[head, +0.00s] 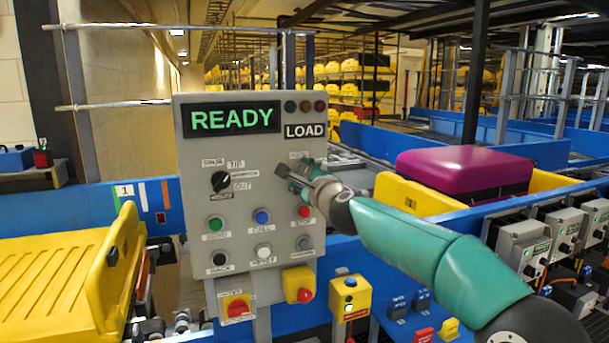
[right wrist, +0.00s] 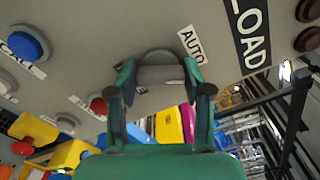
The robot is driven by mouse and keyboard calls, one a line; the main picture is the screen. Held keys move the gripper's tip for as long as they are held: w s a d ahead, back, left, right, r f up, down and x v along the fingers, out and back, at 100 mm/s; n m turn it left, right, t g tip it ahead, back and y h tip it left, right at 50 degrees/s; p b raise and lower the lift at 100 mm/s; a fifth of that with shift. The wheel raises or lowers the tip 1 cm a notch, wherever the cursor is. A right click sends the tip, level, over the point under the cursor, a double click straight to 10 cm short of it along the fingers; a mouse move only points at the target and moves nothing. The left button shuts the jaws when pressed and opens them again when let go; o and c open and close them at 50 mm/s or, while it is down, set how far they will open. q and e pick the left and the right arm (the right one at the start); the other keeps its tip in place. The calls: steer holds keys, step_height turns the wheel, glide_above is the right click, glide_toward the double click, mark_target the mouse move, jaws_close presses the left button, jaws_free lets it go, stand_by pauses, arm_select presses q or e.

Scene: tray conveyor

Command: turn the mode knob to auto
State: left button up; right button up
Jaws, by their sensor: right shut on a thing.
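The grey control panel (head: 262,230) stands upright in the middle of the head view. My right gripper (head: 308,180) reaches the panel's upper right from the right side and covers the mode knob there. In the right wrist view, my right gripper (right wrist: 159,76) is shut on the mode knob (right wrist: 160,58), a grey round knob with one finger on each side. The AUTO label (right wrist: 191,45) is beside the knob in that view. I cannot tell where the knob's pointer stands. My left gripper is not in view.
A black selector knob (head: 220,182) sits left on the panel. The red button (head: 304,211), blue button (head: 262,216) and green button (head: 215,223) lie below. A green READY display (head: 231,120) and LOAD sign (head: 304,131) are above. A yellow tray (head: 75,275) stands left.

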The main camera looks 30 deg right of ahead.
steer(key=n, duration=0.4)
steer(key=n+p, duration=0.1)
steer(key=n, duration=0.1)
steer(key=shift+a+f, duration=0.15)
steer(key=shift+f, duration=0.2)
steer(key=shift+w, duration=0.1)
steer(key=o, duration=1.2)
steer(key=shift+c, duration=0.2)
steer(key=shift+r, duration=0.1)
steer(key=shift+r, duration=0.1)
steer(key=shift+s, duration=0.55)
steer(key=v, duration=1.1)
